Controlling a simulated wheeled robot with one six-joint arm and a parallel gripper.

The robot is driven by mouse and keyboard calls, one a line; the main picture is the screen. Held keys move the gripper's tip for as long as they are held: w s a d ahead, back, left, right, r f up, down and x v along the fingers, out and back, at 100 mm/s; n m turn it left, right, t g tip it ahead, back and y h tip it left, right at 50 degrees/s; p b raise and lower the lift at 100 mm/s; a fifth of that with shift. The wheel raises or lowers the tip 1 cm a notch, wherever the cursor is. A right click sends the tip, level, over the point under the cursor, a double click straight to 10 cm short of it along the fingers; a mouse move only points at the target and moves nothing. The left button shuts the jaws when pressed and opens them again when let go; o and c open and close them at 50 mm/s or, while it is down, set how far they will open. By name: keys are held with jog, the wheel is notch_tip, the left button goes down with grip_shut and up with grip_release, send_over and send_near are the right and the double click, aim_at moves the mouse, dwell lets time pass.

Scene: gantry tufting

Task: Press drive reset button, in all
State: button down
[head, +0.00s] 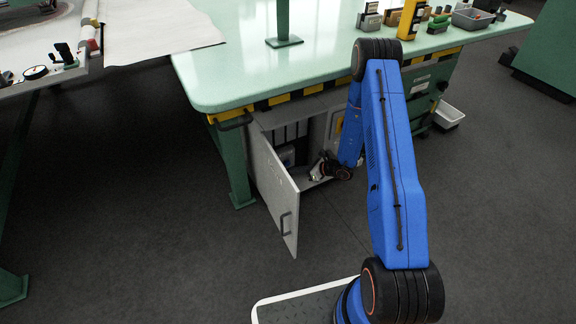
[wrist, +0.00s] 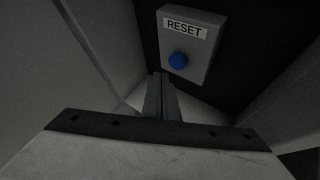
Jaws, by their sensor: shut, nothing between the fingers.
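A grey box labelled RESET (wrist: 190,45) is fixed on a dark back wall inside the cabinet, in the upper middle of the wrist view. A round blue button (wrist: 178,61) sits on it below the label. My gripper (wrist: 162,78) is shut and empty, with its fingertips just below and left of the button in the picture. I cannot tell how far the tips are from it. In the head view my gripper (head: 318,172) is at the opening of the cabinet (head: 328,104) under the green table. The button is not visible there.
The cabinet's grey door (head: 272,185) stands open at the left of my gripper. The cabinet side walls close in on both sides in the wrist view. The green tabletop (head: 240,65) is above. A green table leg (head: 238,165) stands left of the door. The floor in front is clear.

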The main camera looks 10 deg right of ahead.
jog(key=s, duration=0.2)
jog(key=s+d, duration=0.1)
jog(key=shift+s, duration=0.35)
dwell(0.6)
